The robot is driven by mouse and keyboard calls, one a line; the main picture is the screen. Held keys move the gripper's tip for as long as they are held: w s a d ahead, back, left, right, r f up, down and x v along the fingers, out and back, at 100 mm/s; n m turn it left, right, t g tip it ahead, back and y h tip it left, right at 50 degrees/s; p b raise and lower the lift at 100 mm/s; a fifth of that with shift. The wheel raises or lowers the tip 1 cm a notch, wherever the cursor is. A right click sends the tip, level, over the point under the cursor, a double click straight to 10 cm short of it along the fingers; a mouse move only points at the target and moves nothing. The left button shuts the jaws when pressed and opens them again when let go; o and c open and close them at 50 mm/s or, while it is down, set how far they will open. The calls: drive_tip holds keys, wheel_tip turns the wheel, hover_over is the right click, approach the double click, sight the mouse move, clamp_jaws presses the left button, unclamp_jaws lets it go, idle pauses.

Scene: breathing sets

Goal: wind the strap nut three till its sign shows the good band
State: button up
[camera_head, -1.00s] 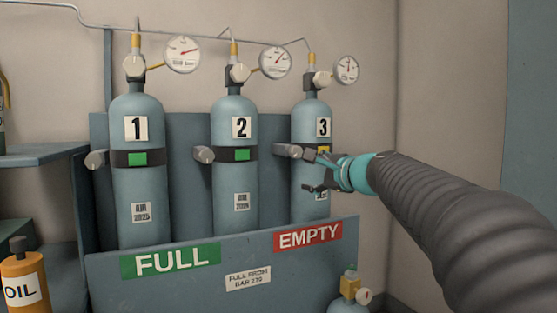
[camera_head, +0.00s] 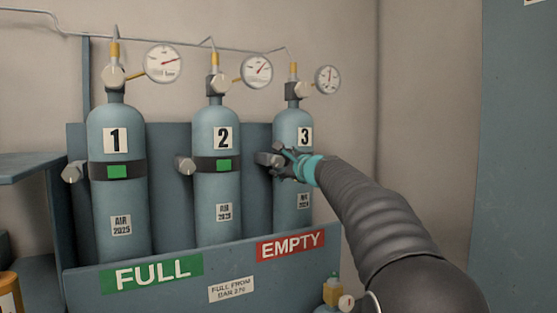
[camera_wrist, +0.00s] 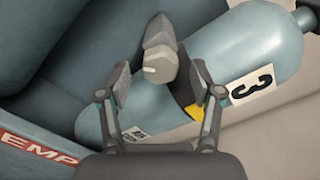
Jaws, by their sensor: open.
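Cylinder 3 (camera_head: 292,125) stands at the right end of the rack, with a dark strap around it. Its grey strap nut (camera_head: 265,159) sticks out to the left. In the wrist view the strap nut (camera_wrist: 157,66) has a pale end with a mark line and lies between my two fingers, apart from both. The strap's sign (camera_wrist: 196,111) shows yellow there; my gripper hides it in the head view. My gripper (camera_head: 284,161) is open and empty at the nut; in the wrist view the gripper (camera_wrist: 160,80) has a finger on each side.
Cylinder 1 (camera_head: 117,200) and cylinder 2 (camera_head: 217,185) have green strap signs and their own nuts. The rack's front panel (camera_head: 215,265) bears FULL and EMPTY labels. Gauges and a thin pipe run above.

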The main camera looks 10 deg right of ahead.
drive_tip(key=shift+x, duration=1.25)
drive_tip(key=c, duration=1.1)
drive_tip(key=shift+c, duration=0.2)
drive_tip(key=shift+f, duration=0.1)
drive_tip(key=n+b, duration=0.2)
drive_tip(key=n, duration=0.1)
drive_tip(key=shift+n, duration=0.3)
drive_tip(key=shift+n+b, duration=1.5)
drive_tip(key=shift+n, duration=0.8)
